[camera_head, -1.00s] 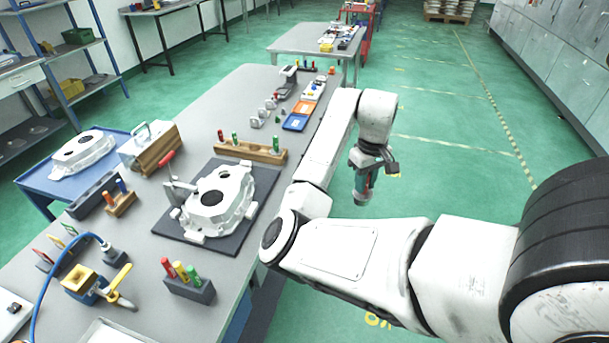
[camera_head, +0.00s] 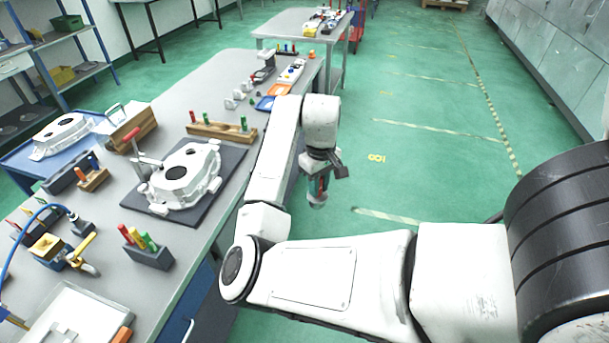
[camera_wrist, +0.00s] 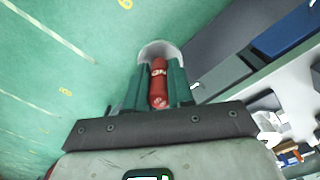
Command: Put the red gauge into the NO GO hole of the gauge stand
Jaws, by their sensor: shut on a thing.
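My gripper (camera_head: 318,190) is shut on the red gauge (camera_wrist: 158,84), which lies between its two green fingers in the wrist view. White lettering shows on the gauge, and a pale round end shows beyond it. In the head view the gauge hangs over the green floor, right of the bench. A long wooden stand (camera_head: 222,131) on the bench holds a red and a green gauge. A dark block (camera_head: 150,256) nearer holds red, yellow and green pieces. No NO GO marking is legible, so I cannot tell which is the gauge stand.
A casting (camera_head: 186,176) sits on a dark plate on the grey bench (camera_head: 215,220). A white tray (camera_head: 95,310) lies at the bench's near end. The floor right of the bench is clear.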

